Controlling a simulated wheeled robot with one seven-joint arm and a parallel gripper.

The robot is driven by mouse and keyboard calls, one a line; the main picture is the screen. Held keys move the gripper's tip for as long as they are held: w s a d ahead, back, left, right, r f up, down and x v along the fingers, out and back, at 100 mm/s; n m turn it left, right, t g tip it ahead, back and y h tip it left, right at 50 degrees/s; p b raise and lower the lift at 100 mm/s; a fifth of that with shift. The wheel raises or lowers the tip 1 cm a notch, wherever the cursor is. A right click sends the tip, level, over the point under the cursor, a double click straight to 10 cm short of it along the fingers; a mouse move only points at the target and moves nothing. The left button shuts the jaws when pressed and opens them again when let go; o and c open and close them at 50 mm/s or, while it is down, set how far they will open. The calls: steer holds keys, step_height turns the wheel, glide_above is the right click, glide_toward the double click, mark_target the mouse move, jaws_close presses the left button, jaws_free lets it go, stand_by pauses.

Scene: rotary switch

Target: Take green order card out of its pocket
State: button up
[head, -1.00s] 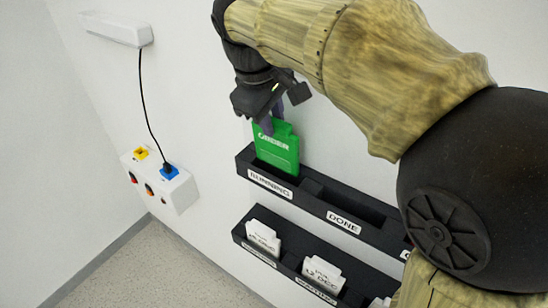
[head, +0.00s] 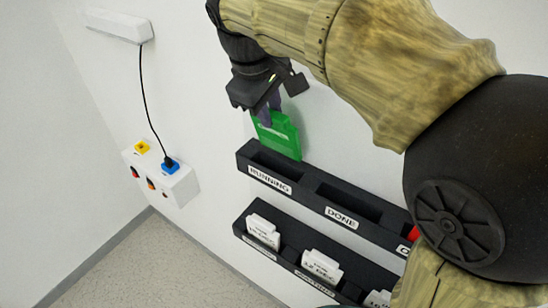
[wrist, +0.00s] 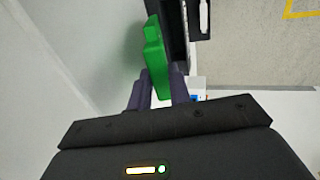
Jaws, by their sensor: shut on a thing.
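The green order card (head: 281,138) is in my gripper (head: 268,113), which is shut on its upper edge. In the head view the card is tilted, and its lower edge is at or just above the back of the RUNNING pocket (head: 270,187). I cannot tell whether its lowest corner is fully clear of the rack. The pocket's inside shows dark and open in front of the card. The wrist view shows the card (wrist: 155,62) between the two fingers (wrist: 158,92), with the dark rack beyond it.
The DONE pocket (head: 341,217) is beside it on the upper rack, with something red (head: 413,234) at the right. A lower rack (head: 285,247) holds several white cards. A white switch box (head: 178,188) with a plugged black cord is on the wall at left.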

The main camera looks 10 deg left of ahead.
steer(key=s+a, duration=0.2)
steer(key=s, duration=0.4)
steer(key=shift+a, duration=0.15)
stand_by(0.5)
stand_by(0.3)
